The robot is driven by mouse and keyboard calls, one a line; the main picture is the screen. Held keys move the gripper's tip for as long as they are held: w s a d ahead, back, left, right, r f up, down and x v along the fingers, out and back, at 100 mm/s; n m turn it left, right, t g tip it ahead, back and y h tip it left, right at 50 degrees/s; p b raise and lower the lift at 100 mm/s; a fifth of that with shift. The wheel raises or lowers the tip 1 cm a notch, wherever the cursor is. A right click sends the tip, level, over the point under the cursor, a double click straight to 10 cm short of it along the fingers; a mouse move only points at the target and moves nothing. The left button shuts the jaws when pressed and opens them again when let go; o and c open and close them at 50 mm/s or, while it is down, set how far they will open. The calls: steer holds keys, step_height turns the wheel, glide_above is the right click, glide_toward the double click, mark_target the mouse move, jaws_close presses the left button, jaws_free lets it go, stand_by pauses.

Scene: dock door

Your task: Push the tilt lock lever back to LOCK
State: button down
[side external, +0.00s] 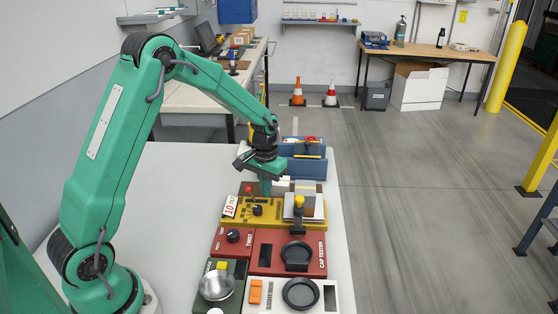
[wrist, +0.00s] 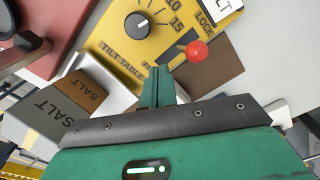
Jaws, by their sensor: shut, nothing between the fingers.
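The tilt lock lever has a red ball knob (wrist: 196,50), which stands beside the LOCK label (wrist: 205,20) at the edge of the yellow tilt table panel (wrist: 115,35) in the wrist view. The knob also shows small in the side view (side external: 249,188). My gripper (wrist: 161,80) is shut and empty. Its fingertips are lower left of the knob in the wrist view, with a visible gap between them. In the side view my gripper (side external: 266,187) points down over the back of the yellow panel. I cannot tell its exact height or the lever's exact setting.
A black dial (wrist: 138,25) sits on the yellow panel. A box marked SALT (wrist: 40,108) is close left of my fingers. A blue bin (side external: 305,166) stands behind the panel, and a red cap tester (side external: 263,258) in front. The white table left of the panels is clear.

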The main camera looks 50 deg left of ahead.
steer(key=shift+w+r, duration=0.1)
steer(key=shift+r, duration=0.05)
step_height(320, 180, up, 8)
stand_by(1.5)
steer(key=shift+d, duration=0.1)
steer(key=s+d+r+m+t, duration=0.25)
steer(key=s+d+r, duration=0.25)
steer(key=s+r, duration=0.65)
steer(key=s+d+t, duration=0.3)
steer(key=s, duration=0.9)
steer(key=shift+s+r, duration=0.25)
steer(key=shift+r, duration=0.1)
steer(key=shift+m, duration=0.25)
stand_by(2.3)
